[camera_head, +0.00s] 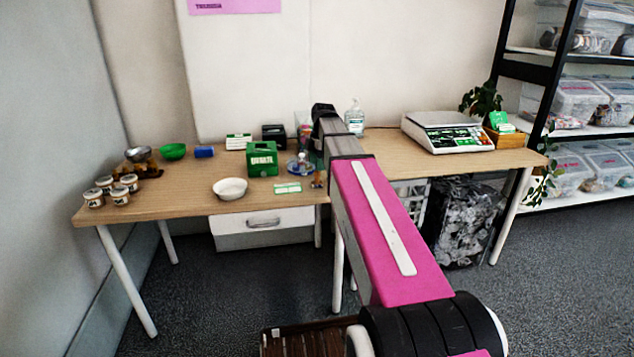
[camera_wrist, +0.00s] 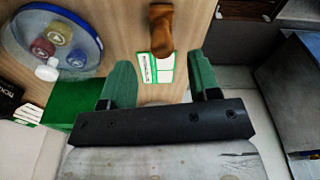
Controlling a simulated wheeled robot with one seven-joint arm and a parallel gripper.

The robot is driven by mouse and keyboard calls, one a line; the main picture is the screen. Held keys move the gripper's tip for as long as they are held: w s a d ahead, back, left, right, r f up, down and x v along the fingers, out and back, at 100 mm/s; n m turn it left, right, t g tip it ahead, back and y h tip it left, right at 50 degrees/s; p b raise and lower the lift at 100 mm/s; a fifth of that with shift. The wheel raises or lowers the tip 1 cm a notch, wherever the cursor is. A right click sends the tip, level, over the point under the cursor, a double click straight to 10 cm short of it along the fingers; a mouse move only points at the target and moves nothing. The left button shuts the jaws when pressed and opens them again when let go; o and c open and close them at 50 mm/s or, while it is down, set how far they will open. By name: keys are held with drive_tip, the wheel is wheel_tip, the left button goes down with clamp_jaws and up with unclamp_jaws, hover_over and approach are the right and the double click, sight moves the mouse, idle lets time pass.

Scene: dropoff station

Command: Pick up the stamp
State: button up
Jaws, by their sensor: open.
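The stamp, a small brown wooden-handled piece, stands near the table's front edge, beside my arm in the head view (camera_head: 318,180). In the wrist view it is at the top centre (camera_wrist: 160,28), beyond my fingertips and roughly in line with the gap between them. My gripper (camera_wrist: 161,70) is open and empty, with its two green fingers apart over the table. A white card with green edges (camera_wrist: 156,68) lies flat beside the stamp, seen between the fingers. The stamp's underside is hidden.
A green box (camera_head: 262,159), a round clear dish with coloured tokens (camera_wrist: 60,38), and a white bowl (camera_head: 230,188) stand nearby. A scale (camera_head: 447,132) and a pump bottle (camera_head: 354,117) are farther right.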

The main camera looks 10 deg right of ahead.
sight(317, 173)
drive_tip(key=shift+s+a+f, duration=0.15)
drive_tip(key=shift+f, duration=2.15)
drive_tip(key=c, duration=1)
drive_tip(key=shift+r, duration=0.1)
drive_tip(key=shift+r, duration=0.7)
wheel_tip(317, 173, up, 3)
drive_tip(key=shift+f, duration=0.15)
drive_tip(key=s+a+r, duration=0.6)
drive_tip(key=a, duration=0.3)
drive_tip(key=shift+s+a+r, duration=0.25)
drive_tip(key=shift+a+r, duration=0.15)
